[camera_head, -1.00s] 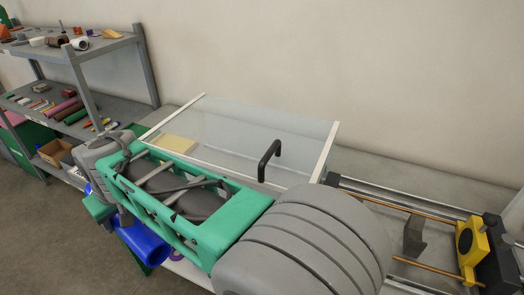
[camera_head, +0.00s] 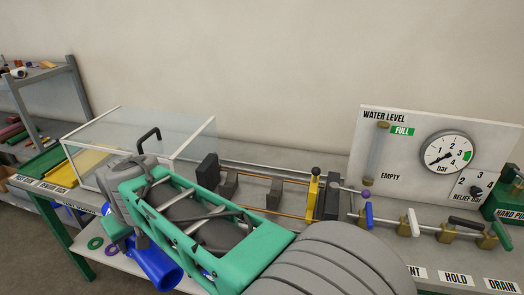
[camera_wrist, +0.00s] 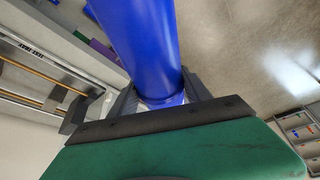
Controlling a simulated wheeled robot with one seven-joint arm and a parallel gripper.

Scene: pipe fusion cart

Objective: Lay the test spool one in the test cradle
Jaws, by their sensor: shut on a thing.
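The test spool, a blue pipe piece (camera_head: 155,264), hangs below my wrist at the lower left in the head view. In the wrist view my gripper (camera_wrist: 160,93) is shut on the blue spool (camera_wrist: 143,42), with dark fingers on both sides of it. The spool is held in the air, off to the left and in front of the bench. The test cradle seems to be the grey blocks (camera_head: 274,193) between rails on the bench. A dark end block (camera_head: 207,170) and a yellow clamp (camera_head: 312,187) stand at its ends. It looks empty. My forearm hides its front side.
A clear-walled box (camera_head: 190,135) with a black handle stands left of the cradle. A gauge panel (camera_head: 400,160) and a row of valves (camera_head: 408,224) are at the right. A shelf rack (camera_head: 45,72) is at the far left. Rings (camera_head: 95,243) lie on the lower shelf.

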